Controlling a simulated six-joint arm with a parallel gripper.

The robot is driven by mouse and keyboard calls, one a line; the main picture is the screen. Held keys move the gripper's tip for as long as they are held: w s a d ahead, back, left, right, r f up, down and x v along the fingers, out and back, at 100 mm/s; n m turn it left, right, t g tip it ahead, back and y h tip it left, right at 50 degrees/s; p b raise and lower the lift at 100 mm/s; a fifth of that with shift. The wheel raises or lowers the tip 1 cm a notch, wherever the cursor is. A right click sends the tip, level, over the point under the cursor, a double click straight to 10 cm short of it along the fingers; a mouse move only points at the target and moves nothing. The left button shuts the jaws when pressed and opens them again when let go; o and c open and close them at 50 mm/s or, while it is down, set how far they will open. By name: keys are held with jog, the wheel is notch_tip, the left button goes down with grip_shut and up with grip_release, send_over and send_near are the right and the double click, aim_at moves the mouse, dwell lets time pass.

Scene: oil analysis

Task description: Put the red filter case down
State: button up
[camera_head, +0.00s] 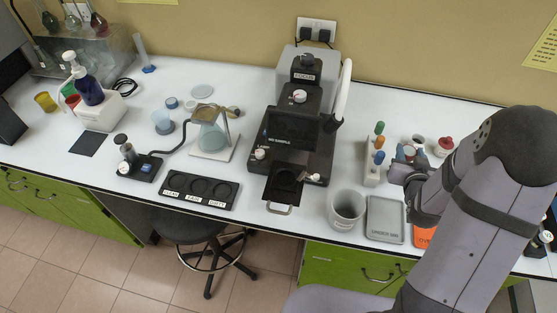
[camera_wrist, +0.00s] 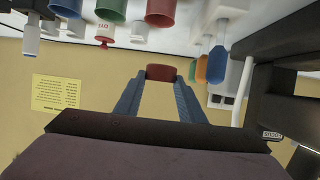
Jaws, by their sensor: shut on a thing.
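The red filter case (camera_wrist: 161,72) sits between the tips of my two blue fingers in the wrist view. My gripper (camera_wrist: 160,82) is shut on it, with the fingers spread by its width. In the head view my gripper (camera_head: 403,157) is over the right part of the white bench, just right of the colored-handled tools. My arm hides much of the bench there, and I cannot clearly make out the case in that view.
A rack with green, orange and blue handles (camera_head: 379,142) stands close left of my gripper. A grey bin (camera_head: 347,208), a grey tray (camera_head: 385,219) and an orange tray (camera_head: 424,236) lie at the front edge. A red-lidded jar (camera_head: 444,146) stands behind.

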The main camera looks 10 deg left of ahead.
jog(key=w+a+r+n+g+y+b, duration=0.15)
jog(key=w+a+r+n+y, duration=0.25)
jog(key=w+a+r, duration=0.45)
jog(key=w+a+r+n+g+y+b, duration=0.1)
jog(key=w+a+r+n+y+b, duration=0.4)
jog(key=r, duration=0.7)
jog(key=s+a+r+n+g+y+p, duration=0.1)
jog(key=s+a+r+p, duration=0.4)
jog(key=a, duration=0.5)
jog(key=s+a+r+n+g+y+p, duration=0.1)
jog(key=s+a+r+p, duration=0.2)
jog(key=a+r+p, duration=0.5)
jog(key=s+a+r+n+g+y+p, duration=0.15)
jog(key=s+a+p, duration=0.25)
jog(key=a, duration=0.8)
jog(key=b, duration=2.2)
send_over(181, 186)
notch_tip(181, 186, down, 36)
jog(key=shift+m, duration=0.25)
jog(key=shift+f+p, duration=1.2)
jog(key=shift+f, duration=3.9)
